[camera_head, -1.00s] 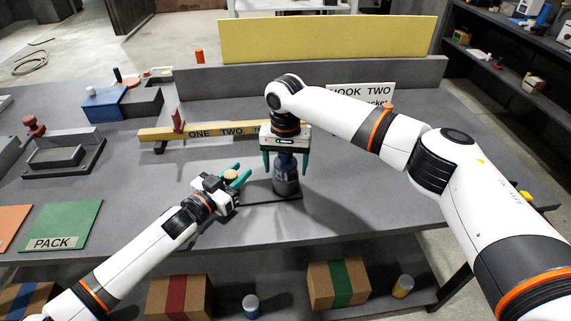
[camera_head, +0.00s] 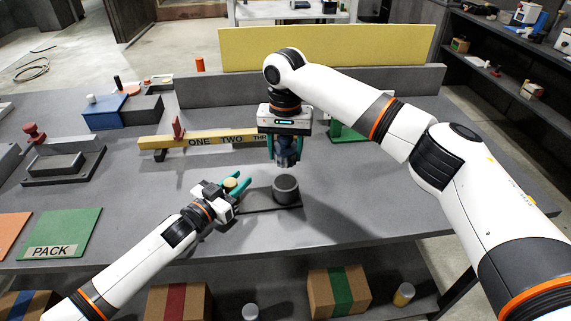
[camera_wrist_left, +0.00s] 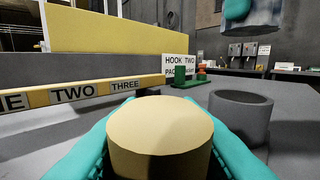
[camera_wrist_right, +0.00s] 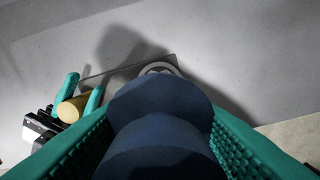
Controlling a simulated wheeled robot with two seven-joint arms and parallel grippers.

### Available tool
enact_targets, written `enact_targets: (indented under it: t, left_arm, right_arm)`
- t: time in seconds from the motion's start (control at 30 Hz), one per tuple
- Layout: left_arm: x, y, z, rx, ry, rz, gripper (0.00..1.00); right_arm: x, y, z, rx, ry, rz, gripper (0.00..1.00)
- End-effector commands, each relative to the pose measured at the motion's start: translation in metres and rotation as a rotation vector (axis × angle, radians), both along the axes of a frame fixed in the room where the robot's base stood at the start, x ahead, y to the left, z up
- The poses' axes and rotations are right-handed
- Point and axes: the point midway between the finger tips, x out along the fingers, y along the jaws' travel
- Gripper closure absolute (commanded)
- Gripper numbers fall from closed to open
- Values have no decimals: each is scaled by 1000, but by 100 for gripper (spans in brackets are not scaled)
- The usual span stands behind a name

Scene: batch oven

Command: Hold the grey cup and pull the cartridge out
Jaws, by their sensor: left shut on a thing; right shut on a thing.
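The grey cup (camera_head: 286,192) stands upright on a thin dark plate on the table. Its open rim shows in the left wrist view (camera_wrist_left: 238,120), and part of it shows past the cartridge in the right wrist view (camera_wrist_right: 158,68). My right gripper (camera_head: 284,151) is shut on the dark blue cartridge (camera_wrist_right: 155,120) and holds it above the cup, clear of it. The cartridge's lower end also shows in the left wrist view (camera_wrist_left: 252,14). My left gripper (camera_head: 240,180) is shut on a tan cylinder (camera_wrist_left: 160,128), left of the cup and apart from it.
A yellow rail marked ONE TWO THREE (camera_head: 190,140) lies behind my left gripper. A green stand (camera_head: 347,132) is behind my right gripper. A green PACK mat (camera_head: 62,232) lies at left. The table right of the cup is clear.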

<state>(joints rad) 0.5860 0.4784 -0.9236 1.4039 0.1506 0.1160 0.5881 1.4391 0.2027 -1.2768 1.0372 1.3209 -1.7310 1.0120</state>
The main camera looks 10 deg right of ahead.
Motion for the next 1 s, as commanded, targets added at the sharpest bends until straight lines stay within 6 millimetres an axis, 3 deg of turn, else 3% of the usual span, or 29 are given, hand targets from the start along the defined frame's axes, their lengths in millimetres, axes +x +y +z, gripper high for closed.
enact_targets:
  t: [0.3,0.6,1.0]
  left_arm:
    - [-1,1,-4,5,6,2,100]
    - [-1,1,-4,5,6,2,100]
    - [-1,1,-4,5,6,2,100]
  right_arm:
    - [0,0,44,1,-1,1,74]
    - [0,1,68,1,-1,1,74]
    - [0,0,79,0,1,1,74]
